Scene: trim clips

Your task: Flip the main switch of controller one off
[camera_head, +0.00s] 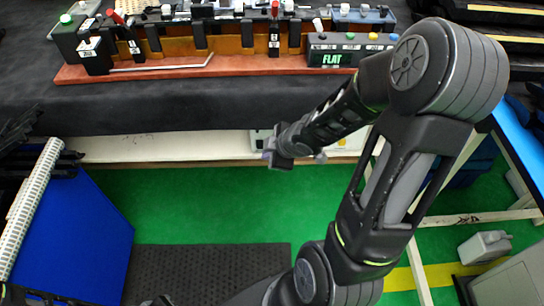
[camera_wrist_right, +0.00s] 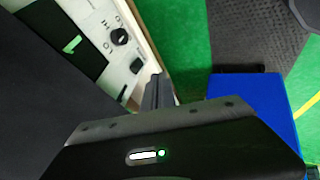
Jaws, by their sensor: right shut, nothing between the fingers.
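In the right wrist view a white controller panel (camera_wrist_right: 122,60) carries a black rotary knob (camera_wrist_right: 119,36) with small printed marks and a small dark rocker-like part (camera_wrist_right: 136,66). I cannot tell which is the main switch or its position. A green "1" label (camera_wrist_right: 72,45) is on the black area beside the panel. My right gripper (camera_wrist_right: 158,92) is shut and empty, its fingers close to the panel's edge; contact cannot be told. In the head view my right gripper (camera_head: 273,153) is in front of the controller (camera_head: 258,137), which is mostly hidden under the table edge.
A blue panel (camera_head: 75,235) stands at the left, a black mat (camera_head: 205,270) lies on the green floor, and a grey canister (camera_head: 485,247) is at the right.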

